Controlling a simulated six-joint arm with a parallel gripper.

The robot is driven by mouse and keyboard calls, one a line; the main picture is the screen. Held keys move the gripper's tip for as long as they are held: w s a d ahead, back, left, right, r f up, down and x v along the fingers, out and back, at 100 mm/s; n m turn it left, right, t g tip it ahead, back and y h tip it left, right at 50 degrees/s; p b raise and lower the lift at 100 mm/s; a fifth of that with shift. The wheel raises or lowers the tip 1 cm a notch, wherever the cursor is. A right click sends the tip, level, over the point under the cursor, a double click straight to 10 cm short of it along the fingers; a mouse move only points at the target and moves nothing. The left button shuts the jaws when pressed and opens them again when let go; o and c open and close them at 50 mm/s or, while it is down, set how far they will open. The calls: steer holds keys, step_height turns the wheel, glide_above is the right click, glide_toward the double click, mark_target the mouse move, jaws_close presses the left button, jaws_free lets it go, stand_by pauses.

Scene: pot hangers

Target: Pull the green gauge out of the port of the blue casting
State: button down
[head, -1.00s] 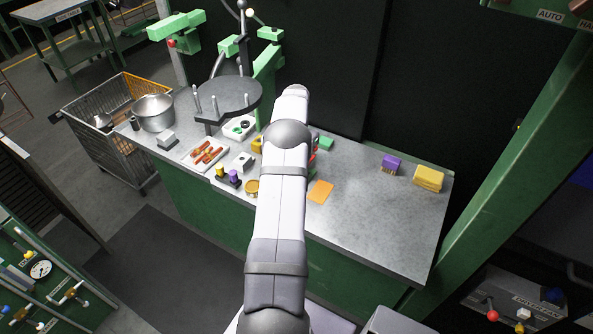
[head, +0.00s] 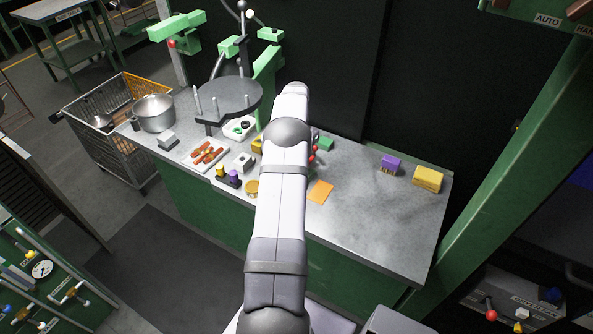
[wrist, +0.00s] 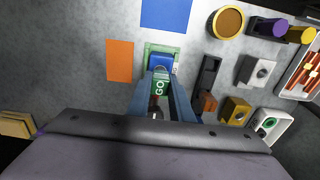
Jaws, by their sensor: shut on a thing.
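The green gauge (wrist: 160,87), marked "GO", is between the two fingers of my gripper (wrist: 161,78) in the wrist view. My gripper is shut on it. The blue casting (wrist: 160,61) lies just beyond the fingertips, within a pale green frame (wrist: 149,47). The gauge overlaps the casting's near side in this view. The port is hidden, so I cannot tell how far the gauge sits in it. In the head view my arm hides the gripper, gauge and casting.
An orange sheet (wrist: 119,60) and a blue sheet (wrist: 166,12) lie near the casting. To its right are a black fixture (wrist: 209,74), a grey block (wrist: 257,71) and a yellow block (wrist: 236,110). The bench's right half is mostly clear around a purple brush (head: 391,164) and yellow sponge (head: 428,179).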

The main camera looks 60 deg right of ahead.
steer(key=shift+r+p, duration=1.25)
steer(key=shift+r, duration=0.85)
